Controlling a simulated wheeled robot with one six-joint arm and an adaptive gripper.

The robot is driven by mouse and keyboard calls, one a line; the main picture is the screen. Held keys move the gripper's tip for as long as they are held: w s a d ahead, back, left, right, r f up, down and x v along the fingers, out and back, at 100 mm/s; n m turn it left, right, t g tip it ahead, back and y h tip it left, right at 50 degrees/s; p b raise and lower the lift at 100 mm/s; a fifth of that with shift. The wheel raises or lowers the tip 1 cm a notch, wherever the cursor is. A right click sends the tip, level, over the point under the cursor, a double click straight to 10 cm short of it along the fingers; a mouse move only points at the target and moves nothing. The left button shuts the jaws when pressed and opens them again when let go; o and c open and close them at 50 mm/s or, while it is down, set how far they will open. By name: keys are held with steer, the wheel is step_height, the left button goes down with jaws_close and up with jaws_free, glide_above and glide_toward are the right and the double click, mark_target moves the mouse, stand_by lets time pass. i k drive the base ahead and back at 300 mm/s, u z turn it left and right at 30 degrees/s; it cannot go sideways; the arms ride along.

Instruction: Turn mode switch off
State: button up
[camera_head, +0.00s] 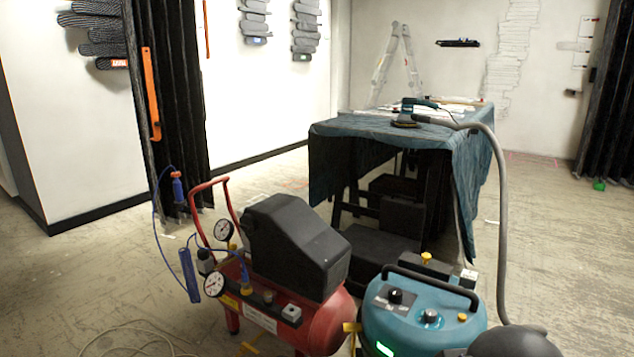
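A teal vacuum unit (405,335) with a dark carry handle stands at the bottom right of the head view. A small green light (384,348) glows on the vacuum's front. My gripper is not clearly seen in this view.
A red air compressor (325,325) with a black cover and gauges stands close on the left. A grey hose (501,220) arches down on the right from a blue-draped table (385,130). A dark rounded shape (512,343) is at the bottom edge. Floor is open at far right.

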mark_target(395, 293)
steer(key=z, duration=0.35)
steer(key=k, duration=0.85)
steer(key=u, duration=0.35)
